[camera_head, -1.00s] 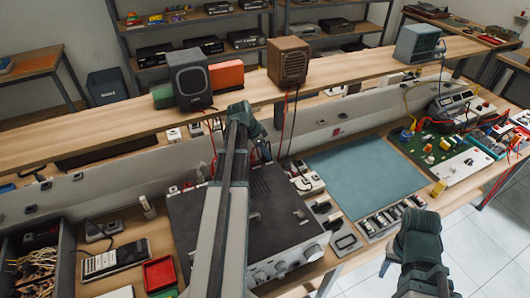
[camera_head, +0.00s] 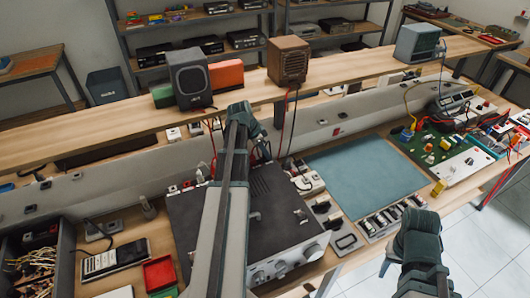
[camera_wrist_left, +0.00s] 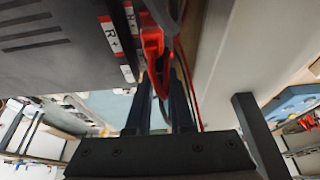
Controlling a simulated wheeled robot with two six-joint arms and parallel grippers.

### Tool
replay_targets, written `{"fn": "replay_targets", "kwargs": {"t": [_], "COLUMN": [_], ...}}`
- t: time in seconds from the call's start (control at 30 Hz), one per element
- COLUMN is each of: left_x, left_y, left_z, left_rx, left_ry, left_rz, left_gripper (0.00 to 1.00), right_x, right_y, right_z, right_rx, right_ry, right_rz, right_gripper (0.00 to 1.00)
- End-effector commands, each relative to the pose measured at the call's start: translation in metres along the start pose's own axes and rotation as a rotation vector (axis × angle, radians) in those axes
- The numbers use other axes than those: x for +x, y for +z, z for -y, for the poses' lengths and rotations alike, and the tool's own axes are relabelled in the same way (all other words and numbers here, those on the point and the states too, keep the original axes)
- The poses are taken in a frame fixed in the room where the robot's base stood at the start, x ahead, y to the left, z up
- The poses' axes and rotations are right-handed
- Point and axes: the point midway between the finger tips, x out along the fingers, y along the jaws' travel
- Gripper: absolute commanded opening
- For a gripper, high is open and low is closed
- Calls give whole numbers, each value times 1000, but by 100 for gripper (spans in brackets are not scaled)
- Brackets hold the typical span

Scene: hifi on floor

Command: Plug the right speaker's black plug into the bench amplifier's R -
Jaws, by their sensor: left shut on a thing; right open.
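The bench amplifier (camera_head: 290,225) is a dark, flat-topped box with knobs on its front. The right speaker (camera_head: 289,60) is the brown one on the shelf; red and black leads hang behind the bench below it. My left gripper (camera_head: 262,152) is low behind the amplifier's rear edge. A red plug or terminal (camera_wrist_left: 152,42) is close beside the fingertips, near the R + label (camera_wrist_left: 110,34). Whether the black plug touches a socket is hidden. My right gripper (camera_head: 386,266) is open and empty.
A grey speaker (camera_head: 190,80) stands left on the shelf. A blue-green mat (camera_head: 365,178) lies right of the amplifier, with a green circuit board (camera_head: 435,150) beyond. A red tray (camera_head: 159,272) is left. The rear panel limits room behind the amplifier.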

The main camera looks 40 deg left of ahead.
Motion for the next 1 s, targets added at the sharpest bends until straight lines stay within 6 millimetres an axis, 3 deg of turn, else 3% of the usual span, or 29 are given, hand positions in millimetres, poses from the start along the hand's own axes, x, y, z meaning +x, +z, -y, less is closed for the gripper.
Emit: {"fn": "replay_targets", "kwargs": {"t": [0.97, 1.0], "left_x": [1, 1], "left_y": [0, 0], "left_z": [0, 0], "left_rx": [0, 0], "left_ry": [0, 0], "left_rz": [0, 0], "left_gripper": [0, 28], "right_x": [1, 1], "right_y": [0, 0], "right_z": [0, 0], "right_rx": [0, 0], "right_ry": [0, 0], "right_rz": [0, 0], "right_gripper": [50, 50]}}
